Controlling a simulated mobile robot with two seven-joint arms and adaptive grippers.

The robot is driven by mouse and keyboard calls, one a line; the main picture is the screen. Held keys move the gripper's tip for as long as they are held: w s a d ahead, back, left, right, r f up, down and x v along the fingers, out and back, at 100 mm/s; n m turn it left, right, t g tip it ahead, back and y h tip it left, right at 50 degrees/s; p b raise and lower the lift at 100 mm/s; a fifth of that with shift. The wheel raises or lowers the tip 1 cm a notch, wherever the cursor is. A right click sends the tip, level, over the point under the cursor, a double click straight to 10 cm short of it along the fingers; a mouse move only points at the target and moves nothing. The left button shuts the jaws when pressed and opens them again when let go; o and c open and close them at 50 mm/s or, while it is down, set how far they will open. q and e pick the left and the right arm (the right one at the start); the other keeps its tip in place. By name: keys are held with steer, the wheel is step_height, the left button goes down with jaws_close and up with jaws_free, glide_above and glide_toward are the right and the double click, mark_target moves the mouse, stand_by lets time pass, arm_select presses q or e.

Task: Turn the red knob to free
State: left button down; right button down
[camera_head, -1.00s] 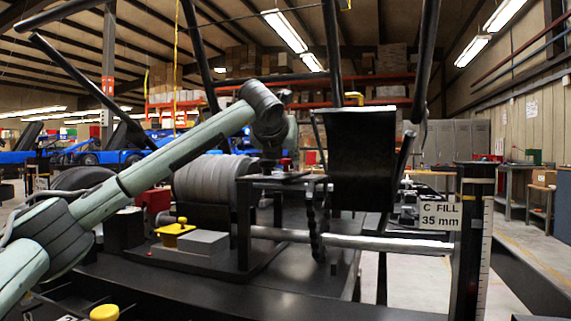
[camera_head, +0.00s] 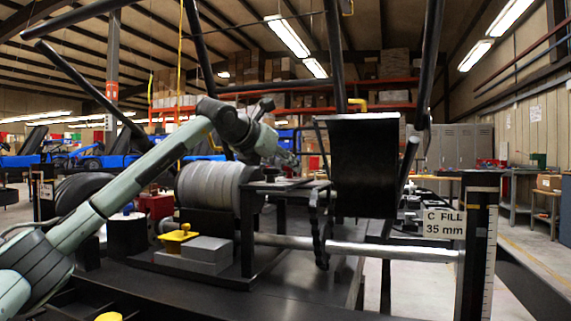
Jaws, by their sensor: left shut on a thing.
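My left arm comes in from the left and bends down past the grey ribbed drum. My left gripper (camera_head: 290,160) is at its end, small and dark, just above the black stand top (camera_head: 292,184) right of the drum. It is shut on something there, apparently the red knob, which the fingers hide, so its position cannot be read. My right gripper is not in view.
The grey ribbed drum (camera_head: 208,187) lies left of the stand. A black seat-like panel (camera_head: 364,165) and frame tubes rise to the right.

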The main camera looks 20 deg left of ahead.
arm_select(q)
steer(key=c, duration=1.2)
jaws_free()
steer(key=v, duration=1.2)
steer(key=shift+d, duration=0.1)
